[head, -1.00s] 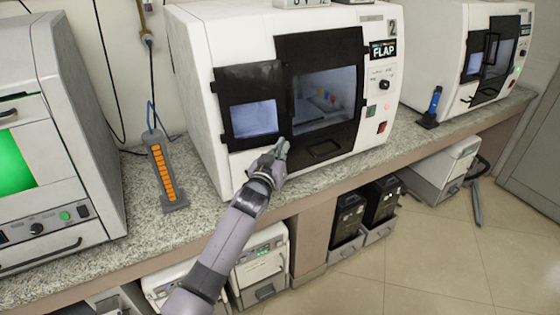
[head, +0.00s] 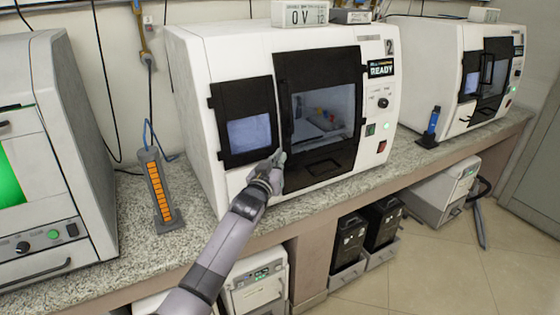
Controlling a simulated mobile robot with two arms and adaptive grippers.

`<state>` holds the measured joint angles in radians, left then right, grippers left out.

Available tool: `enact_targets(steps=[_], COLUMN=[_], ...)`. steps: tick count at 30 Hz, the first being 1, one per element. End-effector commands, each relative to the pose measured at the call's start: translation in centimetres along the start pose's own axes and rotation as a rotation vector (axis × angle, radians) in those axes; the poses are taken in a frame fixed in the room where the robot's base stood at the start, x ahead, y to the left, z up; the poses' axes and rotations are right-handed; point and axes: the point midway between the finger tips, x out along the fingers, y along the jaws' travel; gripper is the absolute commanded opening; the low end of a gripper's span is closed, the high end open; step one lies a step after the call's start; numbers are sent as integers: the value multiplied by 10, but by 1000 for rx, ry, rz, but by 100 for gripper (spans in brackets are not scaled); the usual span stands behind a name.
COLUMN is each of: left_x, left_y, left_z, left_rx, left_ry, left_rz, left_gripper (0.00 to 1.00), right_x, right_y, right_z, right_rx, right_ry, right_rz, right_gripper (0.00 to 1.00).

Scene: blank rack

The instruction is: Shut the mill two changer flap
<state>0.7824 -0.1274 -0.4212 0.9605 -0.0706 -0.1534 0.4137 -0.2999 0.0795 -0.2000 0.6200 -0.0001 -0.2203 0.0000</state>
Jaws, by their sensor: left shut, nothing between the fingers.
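Mill two (head: 205,80) is the white machine marked "2" in the middle of the head view. Its changer flap (head: 226,95), the black panel with a small window on the left of the front, lies flush against the body. The small screen (head: 381,69) reads READY. My left gripper (head: 279,158) is shut and empty at the lower right corner of the flap, near the gap beside the main door (head: 318,165). Whether it touches the flap cannot be told. My right gripper is out of view.
An orange-striped stand (head: 159,190) is on the granite counter (head: 140,235) left of the mill. Another machine (head: 35,150) with a green window is at the far left. A blue-handled tool (head: 432,124) and a similar mill (head: 448,60) are to the right.

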Motion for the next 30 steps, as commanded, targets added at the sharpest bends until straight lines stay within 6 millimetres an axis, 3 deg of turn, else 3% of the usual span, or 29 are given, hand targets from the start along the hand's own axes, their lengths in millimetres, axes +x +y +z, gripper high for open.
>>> enact_targets(steps=[11, 30], left_x=[-14, -111], left_y=[-1, 0], left_z=[1, 1], left_rx=[0, 0], left_ry=[1, 0], left_rz=[-1, 0], left_gripper=[0, 0], right_x=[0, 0], right_y=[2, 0], right_z=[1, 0], right_rx=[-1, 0], right_ry=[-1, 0], right_rz=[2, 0], right_gripper=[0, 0])
